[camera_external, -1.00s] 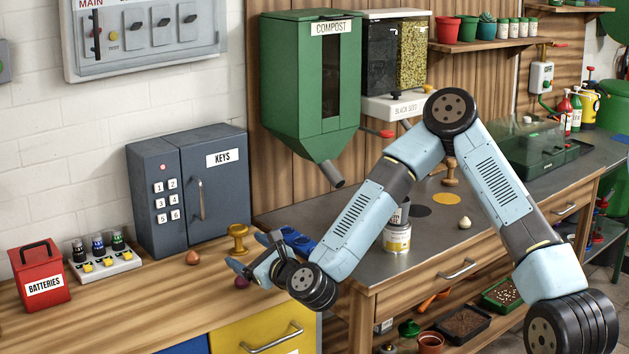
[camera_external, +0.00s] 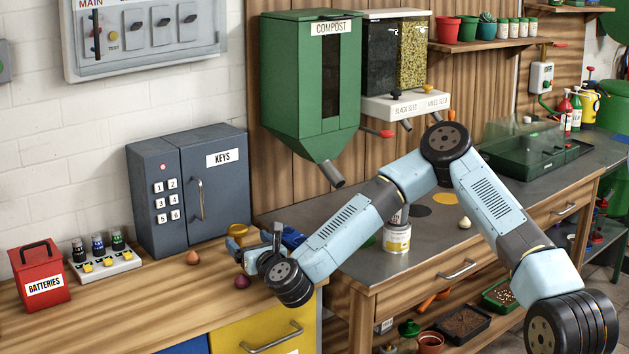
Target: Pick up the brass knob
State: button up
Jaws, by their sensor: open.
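The brass knob (camera_external: 239,229) is on the wooden counter, in front of the grey keys cabinet. Only its upper part shows, with its lower part hidden behind a finger of my gripper. My gripper (camera_external: 257,243) is open, its fingers spread and tilted up toward the back of the counter. In this view one finger overlaps the knob and the other is to its right. I cannot tell whether a finger touches the knob. No object shows in the jaws.
A dark red onion-like bulb (camera_external: 242,282) and a brown bulb (camera_external: 193,258) lie near the gripper. A blue object (camera_external: 292,238) is just behind it. The keys cabinet (camera_external: 190,190) stands behind left. The counter front is clear.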

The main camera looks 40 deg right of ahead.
aim_at(237, 226)
jog(key=shift+w+d+r, duration=0.1)
jog(key=shift+w+d, duration=0.05)
jog(key=shift+w, duration=1)
jog(key=shift+w+d+r, duration=0.1)
jog(key=shift+w, duration=1)
jog(key=shift+w+d+r, duration=0.1)
jog(key=shift+w+d, duration=0.05)
jog(key=shift+w, duration=1)
jog(key=shift+c, duration=0.4)
jog(key=c, duration=1.2)
